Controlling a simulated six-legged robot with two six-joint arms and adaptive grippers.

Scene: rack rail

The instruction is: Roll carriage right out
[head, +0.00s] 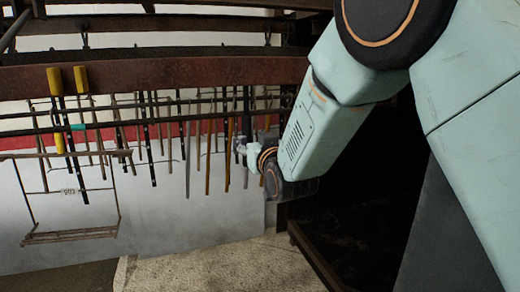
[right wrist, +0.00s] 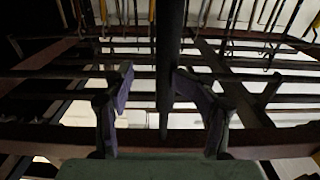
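My right gripper (head: 240,148) reaches in from the right in the head view, among long rods and tools hanging from a rail (head: 150,122). In the right wrist view its two purple-grey fingers (right wrist: 152,82) stand apart. A dark bar (right wrist: 170,60) runs between them, close to the right finger; I cannot tell whether they touch. No part is clearly recognisable as the carriage. A thin hanging frame (head: 70,236) with a small label hangs at the left. My left gripper is not in view.
Two yellow-handled tools (head: 56,82) hang at the left. A rusty beam (head: 150,74) crosses above the rail. A white wall with a red band (head: 150,215) stands behind. Dark shelving (head: 350,225) is at the right. More bars cross the right wrist view.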

